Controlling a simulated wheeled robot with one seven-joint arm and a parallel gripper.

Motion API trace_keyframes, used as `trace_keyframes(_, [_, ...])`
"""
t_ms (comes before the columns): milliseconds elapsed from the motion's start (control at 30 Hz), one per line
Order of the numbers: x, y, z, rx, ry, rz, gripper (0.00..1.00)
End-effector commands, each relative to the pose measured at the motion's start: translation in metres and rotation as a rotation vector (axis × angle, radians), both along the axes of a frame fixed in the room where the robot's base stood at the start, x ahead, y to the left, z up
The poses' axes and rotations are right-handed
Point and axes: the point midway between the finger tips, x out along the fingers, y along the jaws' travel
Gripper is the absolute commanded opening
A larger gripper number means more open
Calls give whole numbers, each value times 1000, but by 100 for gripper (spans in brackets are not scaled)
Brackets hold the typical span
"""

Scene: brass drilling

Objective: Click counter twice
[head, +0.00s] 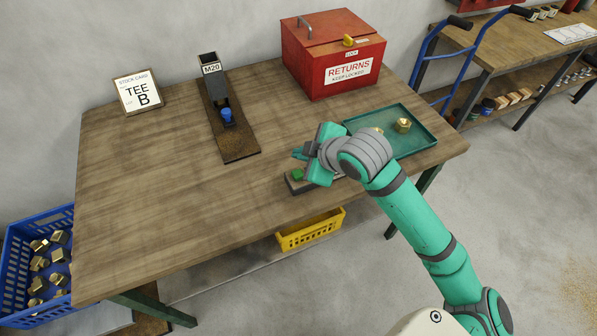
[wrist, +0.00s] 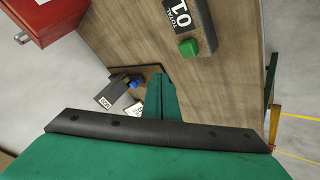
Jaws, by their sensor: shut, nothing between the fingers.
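The counter is a small grey block near the front edge of the table. In the wrist view the counter (wrist: 203,22) shows a black and white display marked TOTAL with the digits 0 and 1, turned sideways. Its green button (wrist: 188,47) sits at one end. In the head view the green button (head: 298,174) shows, while my arm covers much of the block. My gripper (head: 299,153) is shut and empty, just behind and above the button, apart from it. The closed green fingers (wrist: 165,92) also show in the wrist view.
A green tray (head: 424,143) with brass parts lies right of my gripper. A red returns box (head: 345,90) stands behind. An M20 holder (head: 214,85) with a blue piece and a stock card (head: 138,92) stand further left. The table's left front is clear.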

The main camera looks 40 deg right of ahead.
Motion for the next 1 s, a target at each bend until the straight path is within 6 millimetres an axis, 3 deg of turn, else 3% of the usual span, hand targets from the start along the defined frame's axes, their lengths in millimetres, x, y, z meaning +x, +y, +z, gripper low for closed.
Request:
trace_keyframes(733, [2,2,1,4,-7,2,0])
trace_keyframes(867, [21,21,10,39,-73,15,0])
trace_keyframes(1000, [59,62,34,134,-227,35,0])
